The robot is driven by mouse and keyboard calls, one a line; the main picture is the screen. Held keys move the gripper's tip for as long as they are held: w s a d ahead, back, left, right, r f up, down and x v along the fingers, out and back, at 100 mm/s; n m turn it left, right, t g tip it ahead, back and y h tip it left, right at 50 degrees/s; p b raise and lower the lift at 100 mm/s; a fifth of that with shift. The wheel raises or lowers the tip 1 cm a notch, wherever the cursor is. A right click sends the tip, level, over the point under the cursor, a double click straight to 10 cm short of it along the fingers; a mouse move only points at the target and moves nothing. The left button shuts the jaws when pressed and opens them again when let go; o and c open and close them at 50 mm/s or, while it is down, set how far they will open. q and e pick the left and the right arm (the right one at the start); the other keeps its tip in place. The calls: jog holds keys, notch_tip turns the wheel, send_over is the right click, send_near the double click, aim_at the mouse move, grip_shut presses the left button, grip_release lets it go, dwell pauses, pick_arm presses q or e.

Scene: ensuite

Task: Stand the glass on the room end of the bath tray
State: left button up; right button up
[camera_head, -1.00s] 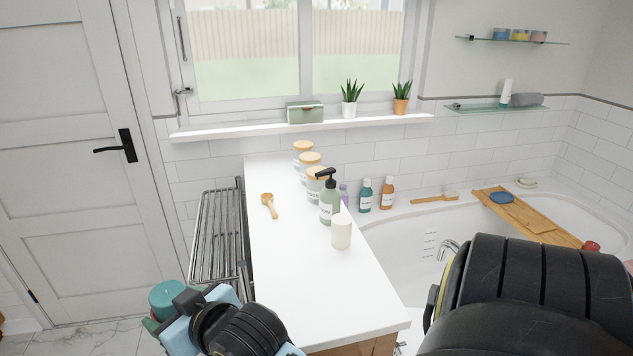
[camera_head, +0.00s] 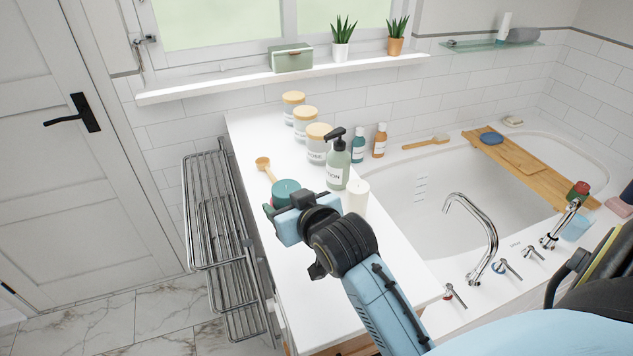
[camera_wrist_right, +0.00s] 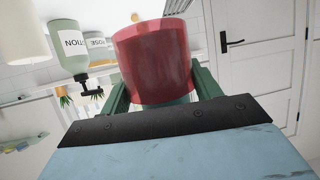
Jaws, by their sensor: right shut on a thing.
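My right gripper (camera_head: 283,208) is over the white counter and shut on a round cup-like thing, which I take to be the glass (camera_head: 287,187). Its top looks teal in the head view. In the right wrist view the glass (camera_wrist_right: 155,55) shows a red see-through wall between green fingers (camera_wrist_right: 118,100). That view looks upside down. The glass is left of the pump bottle (camera_head: 339,165); whether it touches the counter is hidden. The wooden bath tray (camera_head: 535,165) lies across the bath at the right, with a blue dish (camera_head: 491,138) on its far end. My left gripper is not in view.
A white candle-like cylinder (camera_head: 358,197), lidded jars (camera_head: 318,145) and a wooden brush (camera_head: 265,168) stand or lie on the counter (camera_head: 310,300). A red and green item (camera_head: 579,188) is by the tray's near end. A tall tap (camera_head: 480,235) rises at the bath's front edge.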

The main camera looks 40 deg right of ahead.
pick_arm(q)
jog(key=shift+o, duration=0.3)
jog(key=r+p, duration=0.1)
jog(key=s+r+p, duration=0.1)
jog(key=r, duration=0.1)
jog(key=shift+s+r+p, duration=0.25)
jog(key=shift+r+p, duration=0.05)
jog(key=shift+p, duration=0.1)
pick_arm(e)
jog(key=w+d+r+m+h, duration=0.1)
jog(key=w+d+m+h, duration=0.1)
jog(key=w+d, duration=0.35)
jog(key=f, duration=0.2)
jog(key=s+d+f, duration=0.1)
jog(key=f, duration=0.1)
jog(key=d+f+b, duration=0.1)
jog(key=f, duration=0.1)
jog(key=shift+s+d+f, duration=0.15)
jog(key=shift+s+d, duration=0.05)
jog(key=shift+d, duration=0.05)
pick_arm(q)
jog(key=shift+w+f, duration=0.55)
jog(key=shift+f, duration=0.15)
pick_arm(e)
jog(key=shift+f, duration=1.95)
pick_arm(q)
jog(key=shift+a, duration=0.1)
